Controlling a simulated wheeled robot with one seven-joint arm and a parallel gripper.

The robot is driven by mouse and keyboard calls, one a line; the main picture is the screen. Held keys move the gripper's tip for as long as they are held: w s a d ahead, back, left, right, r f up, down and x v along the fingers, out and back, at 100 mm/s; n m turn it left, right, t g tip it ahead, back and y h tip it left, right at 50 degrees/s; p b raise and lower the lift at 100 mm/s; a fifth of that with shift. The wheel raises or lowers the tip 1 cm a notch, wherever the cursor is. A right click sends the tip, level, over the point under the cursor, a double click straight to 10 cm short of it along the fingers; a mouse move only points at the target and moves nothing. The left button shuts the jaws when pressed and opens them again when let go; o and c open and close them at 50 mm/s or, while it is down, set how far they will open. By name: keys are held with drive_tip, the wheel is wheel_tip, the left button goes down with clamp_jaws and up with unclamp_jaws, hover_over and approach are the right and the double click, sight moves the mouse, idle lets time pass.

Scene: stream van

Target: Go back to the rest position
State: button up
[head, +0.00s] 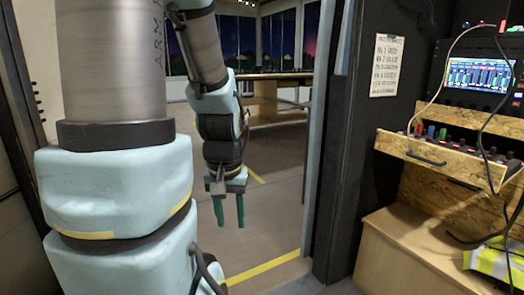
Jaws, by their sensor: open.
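My gripper (229,211) hangs from my arm left of the picture's middle, with its two teal fingers pointing down. The fingers are apart and nothing is between them. It is in front of the grey floor of the doorway, clear of the door frame on its right. My large arm links fill the left side of the view and hide what is behind them.
A dark door frame (334,150) stands right of my gripper. Yellow tape (262,269) marks the floor. On the right are a wooden shelf (440,170) with controls, a lit screen (479,76), hanging cables and a low wooden box (400,250). A table (265,101) stands beyond the doorway.

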wheel_tip(320, 180, up, 20)
drive_tip(key=p, duration=1.8)
drive_tip(key=shift+w+d+f, duration=0.15)
drive_tip(key=shift+w+f, duration=0.1)
drive_tip(key=shift+o, duration=0.3)
